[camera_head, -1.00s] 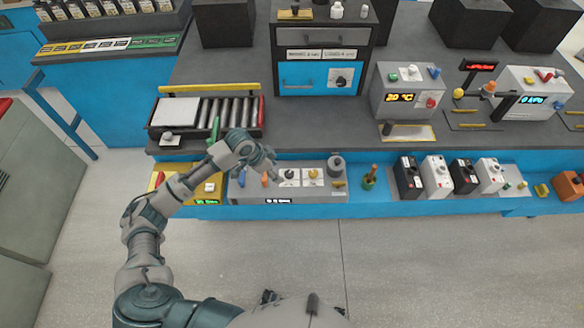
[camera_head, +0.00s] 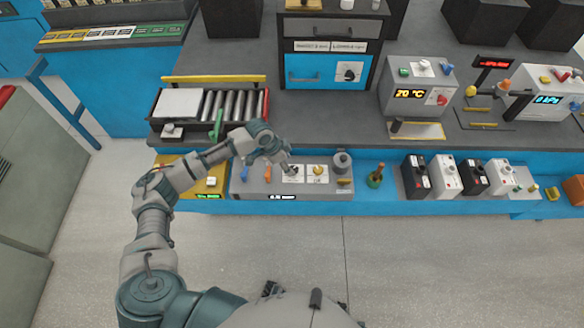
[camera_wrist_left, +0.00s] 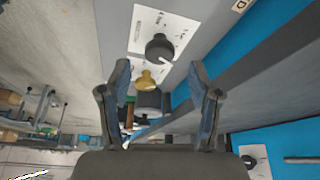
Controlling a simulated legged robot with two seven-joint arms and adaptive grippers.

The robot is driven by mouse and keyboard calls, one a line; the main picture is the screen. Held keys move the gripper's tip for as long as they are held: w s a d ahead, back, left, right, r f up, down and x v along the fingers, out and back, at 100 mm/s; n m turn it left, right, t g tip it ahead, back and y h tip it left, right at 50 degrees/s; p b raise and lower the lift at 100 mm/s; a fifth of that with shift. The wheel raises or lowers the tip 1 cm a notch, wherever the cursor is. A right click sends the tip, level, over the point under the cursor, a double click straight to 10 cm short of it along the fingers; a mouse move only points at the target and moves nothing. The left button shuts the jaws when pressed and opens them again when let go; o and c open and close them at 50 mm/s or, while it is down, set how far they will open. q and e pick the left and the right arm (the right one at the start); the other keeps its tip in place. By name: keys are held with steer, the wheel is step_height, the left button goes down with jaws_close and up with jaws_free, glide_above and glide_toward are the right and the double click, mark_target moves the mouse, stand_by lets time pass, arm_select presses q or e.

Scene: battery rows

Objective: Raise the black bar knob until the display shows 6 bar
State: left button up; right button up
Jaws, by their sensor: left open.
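A grey control panel (camera_head: 245,187) sits on the low blue shelf. The black knob (camera_head: 293,170) sits on a white plate on it, partly covered by my left gripper (camera_head: 285,164) in the head view. The wrist view shows the black knob (camera_wrist_left: 159,47) with a white pointer line, just beyond and between the fingertips. My left gripper (camera_wrist_left: 159,68) is open and empty, with fingers spread either side of the knob's line. A small dark display (camera_head: 282,197) is on the panel's front; its white characters are too small to read surely. My right gripper is out of view.
A yellow knob (camera_head: 317,169) sits right beside the black one, with a grey cylinder (camera_head: 342,162) further right. Orange (camera_head: 267,174) and blue (camera_head: 245,178) handles stand to the left. A roller tray (camera_head: 232,111) lies behind. The floor in front is clear.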

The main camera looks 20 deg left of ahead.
arm_select(q)
steer(key=x, duration=0.3)
steer(key=shift+a+f, duration=0.1)
steer(key=shift+f, duration=0.35)
steer(key=shift+d, duration=0.2)
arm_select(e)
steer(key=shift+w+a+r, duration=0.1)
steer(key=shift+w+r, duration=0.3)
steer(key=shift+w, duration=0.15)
arm_select(q)
steer(key=c, duration=1.1)
